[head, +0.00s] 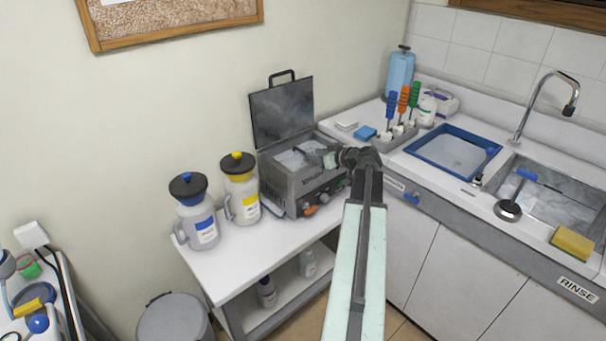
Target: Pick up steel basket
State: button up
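A grey metal bath unit (296,188) with its lid (282,112) raised stands on the white side table. Inside its open top is a pale, shiny shape (292,158) that may be the steel basket; it is too small to make out clearly. My arm reaches up from the bottom of the view. My gripper (331,160) is at the right part of the unit's open top, seen from behind. My wrist hides its fingers and part of the unit's rim, so I cannot tell whether it holds anything.
Two jugs, one with a blue label (205,232) and one with a yellow label (246,205), stand left of the unit. To the right are a blue-rimmed tray (487,160), a tool rack (398,138) and a sink (560,200). A grey bin (172,318) stands at lower left.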

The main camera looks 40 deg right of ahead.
jog(key=b+x, duration=0.2)
jog(key=x, duration=0.3)
jog(key=shift+r, duration=0.1)
grip_shut()
dwell(1.2)
